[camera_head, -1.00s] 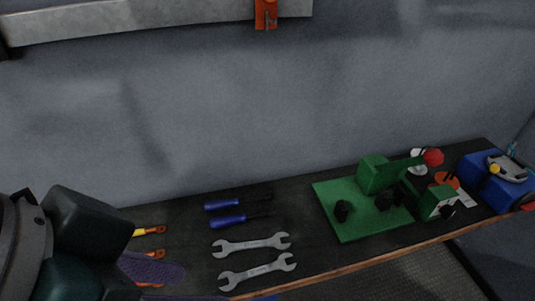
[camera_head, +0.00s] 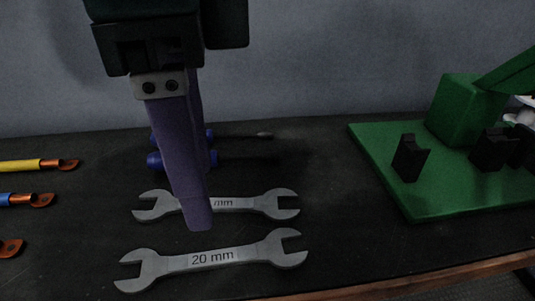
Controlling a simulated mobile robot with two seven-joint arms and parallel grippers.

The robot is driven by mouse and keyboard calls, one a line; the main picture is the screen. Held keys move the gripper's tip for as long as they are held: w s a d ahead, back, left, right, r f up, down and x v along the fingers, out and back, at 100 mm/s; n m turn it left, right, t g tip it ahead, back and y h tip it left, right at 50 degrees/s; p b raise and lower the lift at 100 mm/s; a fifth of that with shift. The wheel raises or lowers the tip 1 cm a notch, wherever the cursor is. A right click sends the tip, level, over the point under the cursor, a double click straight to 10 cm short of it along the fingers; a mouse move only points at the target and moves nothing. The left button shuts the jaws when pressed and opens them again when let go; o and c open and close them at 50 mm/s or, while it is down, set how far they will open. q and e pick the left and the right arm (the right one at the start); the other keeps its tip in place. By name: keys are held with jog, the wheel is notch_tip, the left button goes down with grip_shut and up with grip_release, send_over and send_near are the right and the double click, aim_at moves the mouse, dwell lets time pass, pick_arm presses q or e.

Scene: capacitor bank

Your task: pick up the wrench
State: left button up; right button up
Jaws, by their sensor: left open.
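Two grey open-ended wrenches lie flat on the dark bench, one in front of the other. The nearer wrench (camera_head: 213,258) is marked "20 mm" and is fully in view. The farther wrench (camera_head: 262,203) has a marking ending in "mm", partly hidden by my gripper. My left gripper (camera_head: 200,215) comes down from the top with its purple fingers pointing at the bench. It is open and empty. Its fingers overlap in the picture, and the front tip shows over the farther wrench's handle. I cannot tell the height of the tip above it. My right gripper is out of view.
Two blue-handled screwdrivers (camera_head: 228,157) lie behind the wrenches, partly hidden by my fingers. Cables with copper lugs (camera_head: 35,165) lie at the left. A green fixture (camera_head: 435,190) with black clamps stands at the right. The bench (camera_head: 340,235) is clear between wrenches and fixture.

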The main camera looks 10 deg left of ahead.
pick_arm(q)
send_over(218, 257)
notch_tip(218, 257, down, 4)
jog(key=shift+s+a+f+b, duration=0.1)
jog(key=shift+s+f+b, duration=0.1)
jog(key=shift+b, duration=0.1)
notch_tip(218, 257, down, 6)
jog(key=shift+w+r+b, duration=0.15)
jog(key=shift+r+b, duration=0.05)
jog(key=shift+b, duration=0.25)
grip_shut()
